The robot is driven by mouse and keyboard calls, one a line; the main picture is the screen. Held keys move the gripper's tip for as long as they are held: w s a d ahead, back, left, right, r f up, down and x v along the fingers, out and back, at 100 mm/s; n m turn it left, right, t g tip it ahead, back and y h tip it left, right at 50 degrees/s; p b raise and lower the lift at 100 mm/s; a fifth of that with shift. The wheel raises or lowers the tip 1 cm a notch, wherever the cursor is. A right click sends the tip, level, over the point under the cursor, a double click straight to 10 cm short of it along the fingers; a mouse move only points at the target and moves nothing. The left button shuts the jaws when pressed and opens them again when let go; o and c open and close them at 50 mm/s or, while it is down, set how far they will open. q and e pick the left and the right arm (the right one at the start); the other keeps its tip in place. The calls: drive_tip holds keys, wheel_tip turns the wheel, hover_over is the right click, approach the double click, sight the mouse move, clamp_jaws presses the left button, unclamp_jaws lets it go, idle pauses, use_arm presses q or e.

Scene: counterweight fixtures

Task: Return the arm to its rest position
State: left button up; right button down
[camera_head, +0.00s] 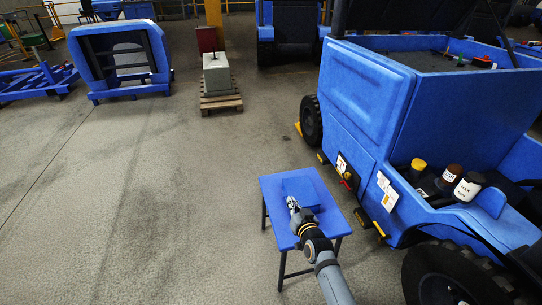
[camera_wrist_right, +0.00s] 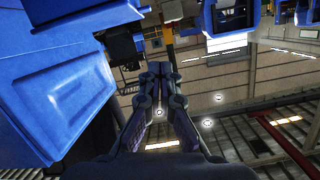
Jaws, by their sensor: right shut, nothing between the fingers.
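My right arm comes in from the bottom of the head view. Its gripper (camera_head: 293,204) is over the small blue table (camera_head: 273,212), at the left side of a blue block (camera_head: 304,192) on the table top. I cannot tell whether the gripper touches the block. In the right wrist view the fingers of the right gripper (camera_wrist_right: 160,70) come together at their tips, with nothing seen between them. My left gripper is in neither view.
A blue vehicle (camera_head: 367,95) stands close on the right, with several bottles, one a white bottle (camera_head: 468,187), in its side recess. A grey block (camera_head: 216,75) sits on a wooden pallet (camera_head: 220,102) at the back. The floor (camera_head: 130,200) at the left is clear.

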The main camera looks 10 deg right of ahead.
drive_tip(key=shift+s, duration=0.1)
drive_tip(key=s+d+n+g+h, duration=0.3)
drive_tip(key=s+g, duration=0.8)
drive_tip(key=s, duration=1.8)
drive_tip(key=s+d+f+g+y, duration=0.1)
drive_tip(key=s+d+f+g, duration=0.15)
drive_tip(key=f, duration=1.25)
drive_tip(key=s+d+f+g+y, duration=0.1)
drive_tip(key=s+f, duration=0.3)
drive_tip(key=f, duration=1.1)
use_arm(q)
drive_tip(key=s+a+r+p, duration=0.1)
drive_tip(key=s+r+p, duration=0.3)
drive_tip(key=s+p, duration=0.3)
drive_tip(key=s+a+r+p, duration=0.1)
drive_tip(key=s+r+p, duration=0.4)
drive_tip(key=p, duration=1)
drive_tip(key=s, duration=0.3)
use_arm(e)
drive_tip(key=s+r, duration=0.4)
drive_tip(key=s, duration=0.3)
drive_tip(key=s+d+r, duration=0.1)
drive_tip(key=s+r, duration=0.4)
drive_tip(key=s, duration=0.3)
drive_tip(key=shift+d+r+h, duration=0.2)
drive_tip(key=shift+r+h, duration=0.05)
drive_tip(key=shift+h, duration=0.05)
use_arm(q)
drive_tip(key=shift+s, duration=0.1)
